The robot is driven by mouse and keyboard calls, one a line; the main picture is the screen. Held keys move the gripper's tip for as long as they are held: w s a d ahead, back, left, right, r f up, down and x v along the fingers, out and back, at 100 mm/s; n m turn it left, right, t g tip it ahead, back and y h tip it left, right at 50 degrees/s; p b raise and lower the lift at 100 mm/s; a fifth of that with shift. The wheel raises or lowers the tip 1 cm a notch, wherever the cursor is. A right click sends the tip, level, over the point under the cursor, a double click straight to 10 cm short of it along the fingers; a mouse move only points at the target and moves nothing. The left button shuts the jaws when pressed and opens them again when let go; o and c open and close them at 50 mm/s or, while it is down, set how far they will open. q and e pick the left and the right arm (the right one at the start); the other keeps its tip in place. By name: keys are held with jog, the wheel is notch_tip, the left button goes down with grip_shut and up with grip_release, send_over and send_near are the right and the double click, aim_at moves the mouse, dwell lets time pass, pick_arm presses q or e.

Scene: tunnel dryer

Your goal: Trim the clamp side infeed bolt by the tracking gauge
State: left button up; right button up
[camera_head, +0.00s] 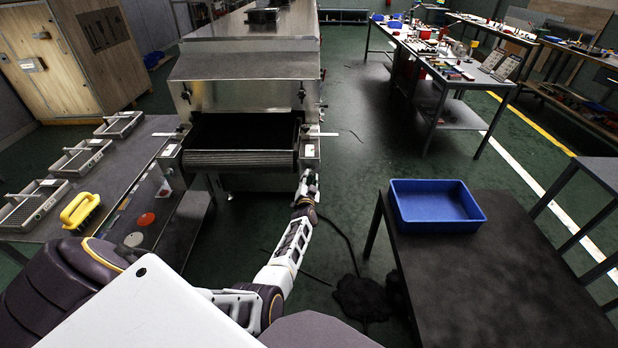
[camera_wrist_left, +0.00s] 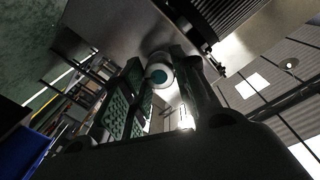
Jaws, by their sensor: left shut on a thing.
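The dryer's infeed end with its dark belt roller (camera_head: 238,160) stands ahead in the head view. My left gripper (camera_head: 308,183) is at the right side of the infeed, just below the right bracket (camera_head: 309,152). In the left wrist view my left gripper (camera_wrist_left: 163,92) has its green-padded fingers around a round bolt head (camera_wrist_left: 158,75) with a pale rim and teal centre, which I take to be the infeed bolt. It is shut on it. A thin pale strip, possibly the gauge (camera_head: 325,134), sticks out above the right bracket. My right gripper is not in view.
A side table on the left bears metal trays (camera_head: 80,158) and a yellow-handled tool (camera_head: 80,209). A blue bin (camera_head: 436,206) sits on a dark table (camera_head: 500,285) at the right. A dark heap (camera_head: 361,298) and cables lie on the floor near my arm.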

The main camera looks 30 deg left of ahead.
pick_arm(q)
jog(key=shift+d+r+m+p, duration=0.15)
jog(key=shift+m+p, duration=0.45)
jog(key=shift+m, duration=0.4)
jog(key=shift+m+p, duration=0.4)
jog(key=shift+m, duration=0.8)
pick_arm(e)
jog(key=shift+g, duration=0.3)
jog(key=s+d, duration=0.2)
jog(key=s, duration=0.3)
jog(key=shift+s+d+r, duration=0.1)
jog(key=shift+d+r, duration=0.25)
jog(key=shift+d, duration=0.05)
pick_arm(q)
jog(key=shift+w, duration=0.1)
jog(key=o, duration=1)
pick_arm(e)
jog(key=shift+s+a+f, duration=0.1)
